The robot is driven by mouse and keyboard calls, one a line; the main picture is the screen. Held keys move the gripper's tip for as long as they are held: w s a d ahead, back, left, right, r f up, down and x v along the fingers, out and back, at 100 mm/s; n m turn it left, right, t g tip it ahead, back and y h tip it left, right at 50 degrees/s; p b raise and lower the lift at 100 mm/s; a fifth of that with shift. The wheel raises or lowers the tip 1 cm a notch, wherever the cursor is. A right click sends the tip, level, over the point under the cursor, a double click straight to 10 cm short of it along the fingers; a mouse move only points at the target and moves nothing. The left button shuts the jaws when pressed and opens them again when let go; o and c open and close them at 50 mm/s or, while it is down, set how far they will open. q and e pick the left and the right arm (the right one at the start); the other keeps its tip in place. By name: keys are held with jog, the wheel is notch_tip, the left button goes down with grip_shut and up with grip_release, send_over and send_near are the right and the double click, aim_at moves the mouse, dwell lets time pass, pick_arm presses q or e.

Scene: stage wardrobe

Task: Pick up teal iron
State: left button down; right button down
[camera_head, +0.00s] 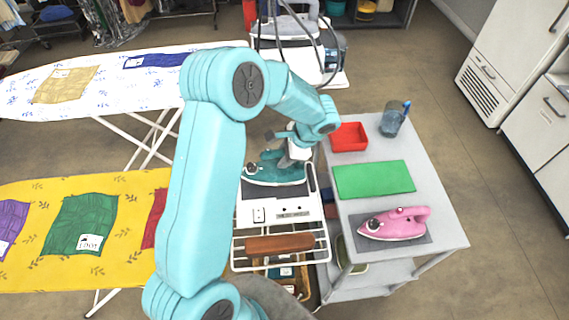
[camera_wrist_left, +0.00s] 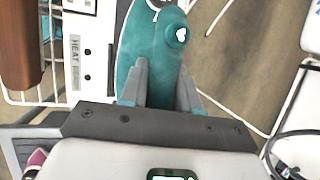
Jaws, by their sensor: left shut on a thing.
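The teal iron (camera_head: 270,170) is on top of the white trolley with the dark rest plate, in the middle of the head view. My left gripper (camera_head: 292,158) comes down on it from above and behind, shut on its handle. In the left wrist view the iron (camera_wrist_left: 152,45) fills the space between the two grey fingers of the left gripper (camera_wrist_left: 160,88). From these views I cannot tell whether the iron touches the plate. My right gripper is not in view.
Ironing boards with yellow (camera_head: 130,186) and white (camera_head: 120,76) covers stand at left. A brown-topped rack part (camera_head: 280,243) is in front.

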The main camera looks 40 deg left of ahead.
pick_arm(q)
notch_tip(320, 180, up, 16)
jog(key=b, duration=0.1)
